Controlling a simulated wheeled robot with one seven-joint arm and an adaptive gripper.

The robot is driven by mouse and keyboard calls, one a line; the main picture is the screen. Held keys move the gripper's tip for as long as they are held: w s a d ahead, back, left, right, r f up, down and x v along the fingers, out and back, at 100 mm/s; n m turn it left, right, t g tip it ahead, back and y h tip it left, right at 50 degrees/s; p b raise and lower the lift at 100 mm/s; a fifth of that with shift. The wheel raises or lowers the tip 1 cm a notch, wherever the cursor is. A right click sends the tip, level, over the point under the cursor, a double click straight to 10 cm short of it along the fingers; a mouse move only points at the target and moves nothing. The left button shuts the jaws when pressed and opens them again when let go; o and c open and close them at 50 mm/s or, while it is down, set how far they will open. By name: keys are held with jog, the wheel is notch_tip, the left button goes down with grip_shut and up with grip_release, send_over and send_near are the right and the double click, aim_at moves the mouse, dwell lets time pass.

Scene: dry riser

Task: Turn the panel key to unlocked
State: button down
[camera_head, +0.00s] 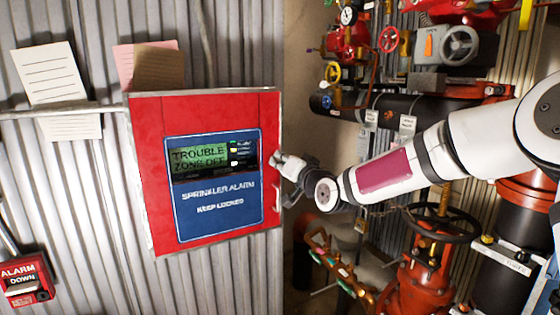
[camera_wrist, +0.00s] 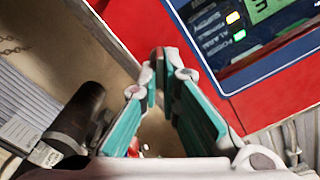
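The red sprinkler alarm panel (camera_head: 150,180) hangs on the corrugated wall in the head view. Its display (camera_head: 198,158) reads "TROUBLE ZONE OFF", and its blue face (camera_head: 218,222) reads "KEEP LOCKED". My gripper (camera_head: 277,160) is at the panel's right edge. In the wrist view, the teal-padded fingers of my gripper (camera_wrist: 160,68) come close together at the tips, beside the red panel (camera_wrist: 262,100). I cannot tell whether anything is between the tips. I cannot make out the panel key in either view; the gripper may hide it.
Pipes with valves and a dark handwheel (camera_head: 441,222) fill the right side behind my arm. A dark pipe (camera_wrist: 75,120) shows at lower left in the wrist view. Paper notes (camera_head: 50,75) hang above left, and a red alarm pull box (camera_head: 25,280) is at lower left.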

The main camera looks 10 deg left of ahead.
jog(key=m, duration=0.2)
jog(key=m+p, duration=0.1)
jog(key=m, duration=0.2)
jog(key=shift+w+d+f+m, duration=0.1)
jog(key=shift+d+f+m, duration=0.05)
jog(key=shift+m, duration=0.15)
jog(key=shift+f+m+p, duration=0.2)
jog(key=shift+m+p, duration=0.25)
jog(key=shift+m, duration=2.15)
jog(key=c, duration=1.8)
grip_release()
jog(key=v, duration=1.2)
